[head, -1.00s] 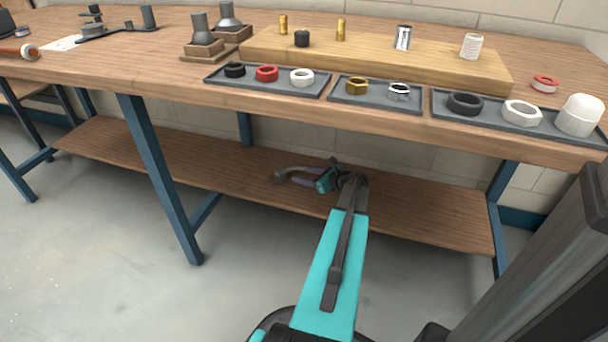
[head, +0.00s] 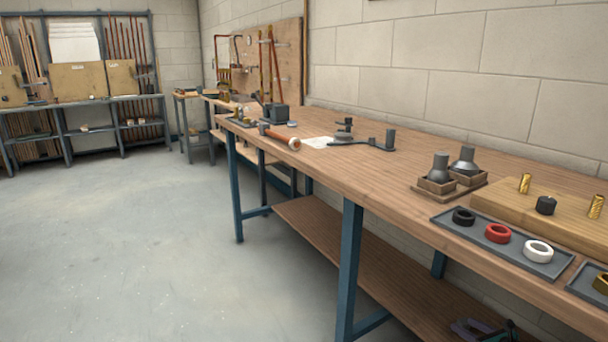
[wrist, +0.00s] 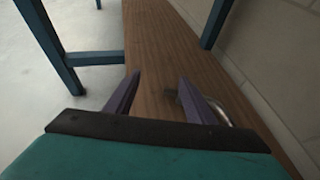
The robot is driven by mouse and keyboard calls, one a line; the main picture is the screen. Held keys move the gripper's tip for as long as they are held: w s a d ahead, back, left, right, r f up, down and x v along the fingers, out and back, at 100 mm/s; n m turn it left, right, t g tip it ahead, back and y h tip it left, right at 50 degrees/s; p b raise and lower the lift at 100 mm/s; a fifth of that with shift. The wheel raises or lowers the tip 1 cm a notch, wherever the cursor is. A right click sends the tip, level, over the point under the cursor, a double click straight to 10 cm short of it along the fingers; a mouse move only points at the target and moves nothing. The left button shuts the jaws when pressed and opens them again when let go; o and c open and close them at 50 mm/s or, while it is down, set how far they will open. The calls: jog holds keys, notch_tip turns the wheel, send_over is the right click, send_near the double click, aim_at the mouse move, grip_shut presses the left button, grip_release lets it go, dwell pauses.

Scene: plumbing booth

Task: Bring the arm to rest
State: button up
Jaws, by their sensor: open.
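My gripper (wrist: 159,78) is open, its two purple fingers apart with nothing seen held between them. In the wrist view it points along the bench's wooden lower shelf (wrist: 158,30). A grey curved piece (wrist: 228,114) shows beside the right finger, partly hidden by it; I cannot tell whether they touch. In the head view only a little of my gripper (head: 470,328) shows at the bottom edge, by the lower shelf (head: 375,275). The rest of my arm is out of that view.
The workbench (head: 330,165) runs along the wall. A blue leg (head: 349,265) stands near the shelf, and another blue leg (wrist: 50,45) is left of my fingers. A tray of rings (head: 480,248) and a wooden board (head: 565,215) are on top. Open floor (head: 130,240) lies left.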

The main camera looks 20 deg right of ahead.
jog(key=w+a+r+n+g+y+p, duration=0.1)
jog(key=w+a+y+p, duration=0.2)
jog(key=a, duration=0.5)
jog(key=w+a+n+p, duration=0.2)
jog(key=w+a+p, duration=0.1)
jog(key=w+a, duration=0.4)
jog(key=w+a+r+n+g+y+p, duration=0.1)
jog(key=w+a+y+p, duration=0.15)
jog(key=a, duration=0.65)
jog(key=s+a+n+g+y+p, duration=0.25)
jog(key=a+n+g+p, duration=0.55)
jog(key=a, duration=1.8)
jog(key=s+a+n+g+h+p, duration=0.1)
jog(key=s+a+n+g+p, duration=0.4)
jog(key=s+a+n+p, duration=0.85)
jog(key=s+a+r+n+g+h, duration=0.1)
jog(key=s+a+n+g+h, duration=0.15)
jog(key=s, duration=1.15)
jog(key=s+d+n+g+h, duration=0.1)
jog(key=s+d+n+h, duration=0.3)
jog(key=d+n, duration=0.3)
jog(key=shift+s+r+n, duration=0.2)
jog(key=shift+r+n, duration=0.25)
jog(key=shift+n, duration=0.35)
jog(key=shift+d, duration=0.1)
